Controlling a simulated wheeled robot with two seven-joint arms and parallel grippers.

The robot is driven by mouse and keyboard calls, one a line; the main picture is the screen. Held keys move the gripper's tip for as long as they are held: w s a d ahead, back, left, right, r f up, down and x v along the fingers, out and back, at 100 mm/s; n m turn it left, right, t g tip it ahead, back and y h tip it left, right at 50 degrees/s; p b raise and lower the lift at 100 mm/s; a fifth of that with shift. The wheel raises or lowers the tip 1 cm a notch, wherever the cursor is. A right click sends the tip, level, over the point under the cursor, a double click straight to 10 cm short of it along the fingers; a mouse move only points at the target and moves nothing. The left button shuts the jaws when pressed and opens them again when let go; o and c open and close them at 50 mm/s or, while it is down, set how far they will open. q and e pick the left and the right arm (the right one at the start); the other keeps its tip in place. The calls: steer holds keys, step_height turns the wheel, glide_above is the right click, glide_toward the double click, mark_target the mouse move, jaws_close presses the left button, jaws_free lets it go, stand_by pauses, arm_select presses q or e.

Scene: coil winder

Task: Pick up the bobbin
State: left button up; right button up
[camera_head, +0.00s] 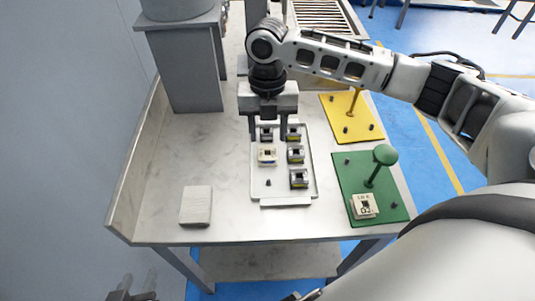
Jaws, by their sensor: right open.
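Several bobbins stand in a white tray (256,189) on the table. A dark one (266,134) is at the back left, and a pale one (267,156) is in front of it. The right column holds bobbins at the back (293,132), middle (295,154) and front (299,179). My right gripper (268,137) points down with its fingers apart, one on each side of the back-left bobbin in this view. I cannot tell whether they touch it. My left gripper (135,292) shows only partly at the bottom left edge, away from the tray.
A green plate (345,170) with a knobbed post and a pale labelled block (364,206) lies right of the tray. A yellow plate (340,105) with a post lies behind it. A light block (196,205) sits left. A grey column (183,75) stands at the back left.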

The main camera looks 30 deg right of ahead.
mark_target(268, 155)
steer(key=f, duration=0.3)
steer(key=s+f, duration=0.1)
steer(key=f, duration=0.1)
steer(key=shift+a+f, duration=0.1)
steer(key=shift+a, duration=0.2)
steer(key=c, duration=0.6)
steer(key=shift+w, duration=0.1)
